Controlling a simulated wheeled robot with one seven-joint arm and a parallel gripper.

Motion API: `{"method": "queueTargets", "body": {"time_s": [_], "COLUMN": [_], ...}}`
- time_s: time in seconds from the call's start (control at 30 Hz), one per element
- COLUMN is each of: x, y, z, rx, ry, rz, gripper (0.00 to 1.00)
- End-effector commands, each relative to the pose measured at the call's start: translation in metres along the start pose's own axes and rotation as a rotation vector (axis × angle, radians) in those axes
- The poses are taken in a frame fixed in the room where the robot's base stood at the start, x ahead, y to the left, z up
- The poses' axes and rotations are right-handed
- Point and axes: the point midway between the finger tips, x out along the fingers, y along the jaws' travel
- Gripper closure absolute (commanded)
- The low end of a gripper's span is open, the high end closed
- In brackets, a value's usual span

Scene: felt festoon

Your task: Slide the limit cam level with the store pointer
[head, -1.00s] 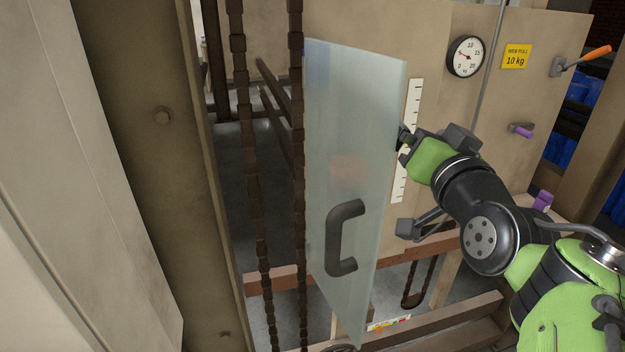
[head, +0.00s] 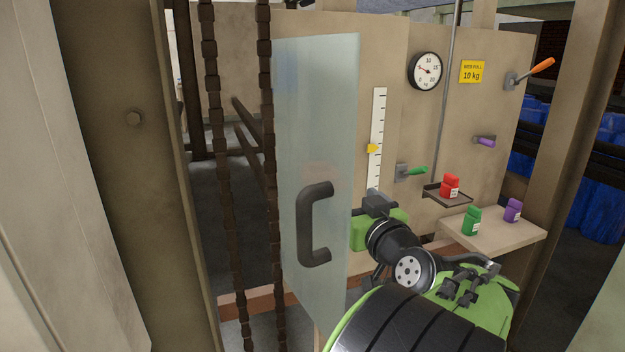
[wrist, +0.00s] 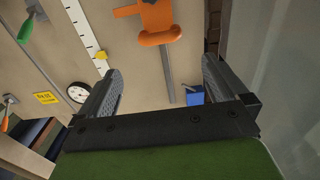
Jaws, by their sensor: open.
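A yellow pointer (head: 372,148), likely the store pointer, sits on the white scale (head: 378,110) in the head view. It also shows in the wrist view (wrist: 101,55). An orange piece (wrist: 158,20), likely the limit cam, sits on a grey bar (wrist: 169,80) at the top middle of the wrist view. In the head view only a faint reddish patch shows through the frosted door. My gripper (head: 374,198) is right of the door, below the scale. In the wrist view my gripper (wrist: 160,88) is open and empty, its fingers apart from the orange piece.
The frosted door (head: 325,120) with a dark handle (head: 312,225) stands open close left of my gripper. Two chains hang further left. A green lever (head: 415,171), a small tray (head: 440,195) and a shelf (head: 500,238) are to the right. A blue block (wrist: 194,95) is by the bar.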

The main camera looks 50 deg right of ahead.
Motion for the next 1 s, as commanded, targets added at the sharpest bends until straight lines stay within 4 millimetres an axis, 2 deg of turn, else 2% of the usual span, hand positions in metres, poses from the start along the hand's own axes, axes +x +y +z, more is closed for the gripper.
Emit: {"method": "queueTargets", "body": {"time_s": [0.3, 0.5, 0.63, 0.87, 1.0], "x": [0.082, 0.121, 0.132, 0.133, 0.133], "y": [-0.002, -0.001, -0.001, 0.000, 0.000], "z": [-0.002, -0.001, -0.002, -0.001, -0.001], "rx": [0.002, 0.002, 0.001, 0.001, 0.001], "ry": [0.001, 0.001, 0.001, 0.001, 0.001], "rz": [-0.006, -0.003, -0.001, 0.001, 0.001], "gripper": [0.00, 0.00, 0.00, 0.00, 0.18]}}
